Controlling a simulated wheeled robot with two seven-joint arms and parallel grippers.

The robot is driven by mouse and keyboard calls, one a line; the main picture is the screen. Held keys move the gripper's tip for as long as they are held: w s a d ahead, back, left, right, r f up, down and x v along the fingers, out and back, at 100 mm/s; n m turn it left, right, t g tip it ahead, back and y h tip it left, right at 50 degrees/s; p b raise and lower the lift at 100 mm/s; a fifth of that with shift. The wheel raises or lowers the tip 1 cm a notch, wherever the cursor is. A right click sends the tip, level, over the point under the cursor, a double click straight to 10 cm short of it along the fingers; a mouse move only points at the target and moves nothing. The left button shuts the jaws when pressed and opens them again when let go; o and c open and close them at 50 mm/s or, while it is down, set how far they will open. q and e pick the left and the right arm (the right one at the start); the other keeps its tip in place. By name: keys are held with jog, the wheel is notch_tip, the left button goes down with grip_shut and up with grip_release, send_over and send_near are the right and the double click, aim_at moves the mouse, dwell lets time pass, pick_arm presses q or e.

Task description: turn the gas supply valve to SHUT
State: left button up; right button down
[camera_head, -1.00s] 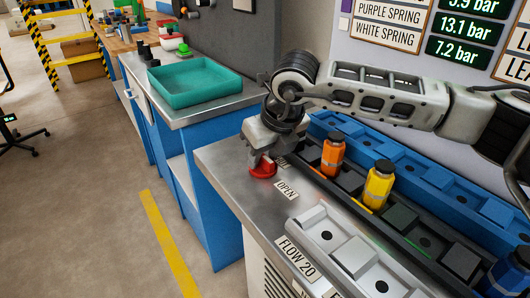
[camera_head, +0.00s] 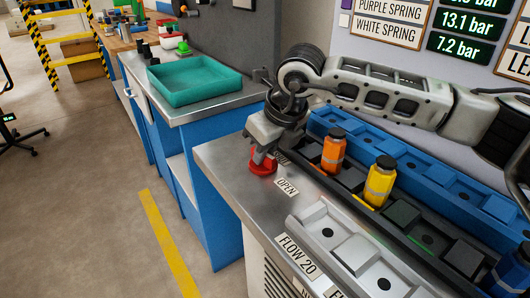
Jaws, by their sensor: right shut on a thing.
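The gas supply valve is a small red knob (camera_head: 262,166) on the metal bench top at the near-left corner of the bench. An OPEN label (camera_head: 287,187) lies just in front of it, and a second label (camera_head: 281,157), mostly hidden by my gripper, lies behind it. My right gripper (camera_head: 262,154) reaches down from above and is shut on the red knob. Its fingers hide part of the knob, so I cannot read the exact valve position. My left gripper is not in view.
An orange bottle (camera_head: 333,151) and a yellow bottle (camera_head: 380,181) stand in the dark rack right of the valve. A blue rack (camera_head: 405,160) lies behind, a white rack (camera_head: 322,231) in front. A teal tray (camera_head: 193,83) sits on the neighbouring bench.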

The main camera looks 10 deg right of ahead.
jog(key=shift+d+f+n+y+b, duration=0.1)
jog(key=shift+n+y+b, duration=0.2)
jog(key=shift+n, duration=0.6)
jog(key=shift+w+n+g+y, duration=0.1)
jog(key=shift+n+g+y, duration=0.25)
jog(key=shift+n, duration=0.55)
jog(key=n+g, duration=0.1)
jog(key=n, duration=0.2)
jog(key=shift+n+y, duration=0.3)
jog(key=shift+y, duration=0.05)
jog(key=n, duration=0.1)
jog(key=n+g, duration=0.1)
jog(key=shift+w+r+n, duration=0.15)
jog(key=shift+r+n, duration=0.05)
jog(key=shift+n, duration=0.2)
jog(key=n+g, duration=0.1)
jog(key=n, duration=0.2)
jog(key=shift+w+g+p, duration=0.1)
jog(key=shift+g+p, duration=0.2)
jog(key=shift+g, duration=0.05)
jog(key=shift+n+g, duration=0.5)
jog(key=shift+n, duration=1)
jog(key=c, duration=1.4)
grip_release()
jog(key=shift+c, duration=0.2)
